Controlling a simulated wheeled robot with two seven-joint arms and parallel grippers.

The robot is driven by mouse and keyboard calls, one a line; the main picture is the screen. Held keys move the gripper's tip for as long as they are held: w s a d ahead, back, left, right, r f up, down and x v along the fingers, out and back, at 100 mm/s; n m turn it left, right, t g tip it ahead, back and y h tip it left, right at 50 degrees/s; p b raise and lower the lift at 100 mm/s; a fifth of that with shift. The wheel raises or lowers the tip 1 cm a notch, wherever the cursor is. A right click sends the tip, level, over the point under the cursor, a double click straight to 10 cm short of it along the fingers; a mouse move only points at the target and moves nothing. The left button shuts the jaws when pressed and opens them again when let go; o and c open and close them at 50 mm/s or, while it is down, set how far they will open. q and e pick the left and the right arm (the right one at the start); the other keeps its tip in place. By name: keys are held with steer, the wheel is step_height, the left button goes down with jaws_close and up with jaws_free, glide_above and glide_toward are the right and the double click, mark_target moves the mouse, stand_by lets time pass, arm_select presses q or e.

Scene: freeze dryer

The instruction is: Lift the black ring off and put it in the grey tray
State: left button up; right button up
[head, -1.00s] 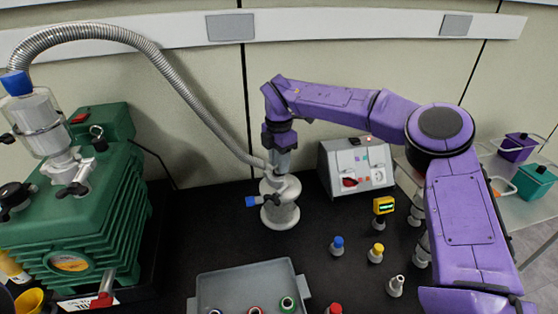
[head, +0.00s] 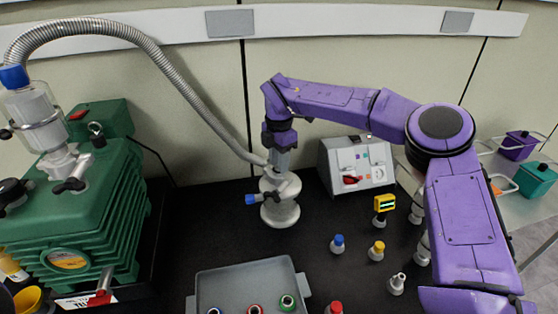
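My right gripper (head: 280,158) points down at the top of the grey metal fitting (head: 281,213), where the corrugated metal hose (head: 165,70) joins it. The fingertips are small and overlap the fitting and hose end, so I cannot tell whether they are open or shut. I cannot make out a black ring there; it may be hidden by the gripper. The grey tray (head: 245,278) lies at the bottom middle, partly cut off by the picture edge. Blue, red and green rings show along its near part. My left gripper is not in view.
A green pump (head: 75,225) fills the left. A grey control box (head: 355,165) stands behind the fitting. Several small capped fittings, including a blue-topped one (head: 338,244) and a yellow-topped one (head: 377,251), stand right of the tray. Black bench is clear between fitting and tray.

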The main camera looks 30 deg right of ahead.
steer(key=c, duration=0.5)
steer(key=shift+r+p, duration=1.2)
steer(key=shift+r, duration=0.85)
steer(key=shift+r, duration=0.35)
